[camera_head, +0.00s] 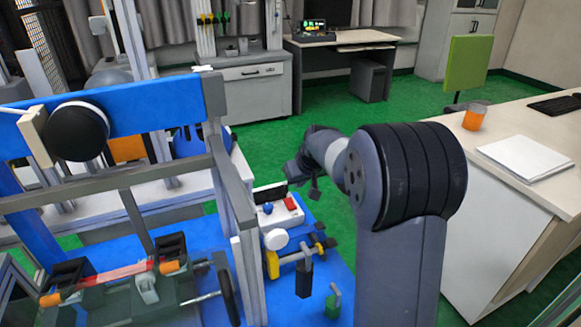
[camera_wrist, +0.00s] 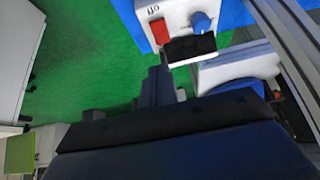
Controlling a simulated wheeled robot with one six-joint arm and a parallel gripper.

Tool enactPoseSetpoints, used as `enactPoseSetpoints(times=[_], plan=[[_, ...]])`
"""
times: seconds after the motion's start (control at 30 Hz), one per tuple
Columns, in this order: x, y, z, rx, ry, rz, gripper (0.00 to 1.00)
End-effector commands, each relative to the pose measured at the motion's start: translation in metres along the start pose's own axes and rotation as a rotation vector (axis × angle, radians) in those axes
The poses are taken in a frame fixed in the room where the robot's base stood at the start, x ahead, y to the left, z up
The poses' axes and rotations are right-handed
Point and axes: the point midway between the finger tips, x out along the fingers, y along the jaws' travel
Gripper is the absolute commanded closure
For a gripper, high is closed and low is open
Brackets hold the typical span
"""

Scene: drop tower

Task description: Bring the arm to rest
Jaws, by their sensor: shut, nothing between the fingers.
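My arm rises at the right of the middle in the head view, and its far end bends left to my dark gripper (camera_head: 306,174). The gripper hangs in the air behind and above the blue bench. In the wrist view my gripper (camera_wrist: 158,82) is a dark narrow shape pointing up at the white control box (camera_wrist: 178,14). It is shut with nothing in it. The box has a red switch (camera_wrist: 160,31), a blue knob (camera_wrist: 202,22) and printed lettering. Whether the gripper touches the box cannot be told.
The blue and grey tower frame (camera_head: 150,105) stands close on the left. The blue bench top (camera_head: 318,255) carries tools beside it. A white counter (camera_head: 510,125) with an orange cup (camera_head: 475,117) is at right. Green floor (camera_head: 265,145) is open behind my arm.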

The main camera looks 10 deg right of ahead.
Motion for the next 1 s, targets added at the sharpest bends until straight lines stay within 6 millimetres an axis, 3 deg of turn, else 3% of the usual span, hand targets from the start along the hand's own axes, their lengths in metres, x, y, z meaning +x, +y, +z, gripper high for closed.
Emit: enactPoseSetpoints(times=[0.17,0.37,0.67,1.0], plan=[[0.018,0.000,0.001,0.000,-0.003,-0.001,1.00],[0.057,-0.001,0.002,-0.001,-0.004,-0.002,1.00],[0.064,0.000,-0.027,0.000,-0.094,0.003,1.00],[0.000,0.000,-0.030,0.001,-0.092,0.003,1.00]])
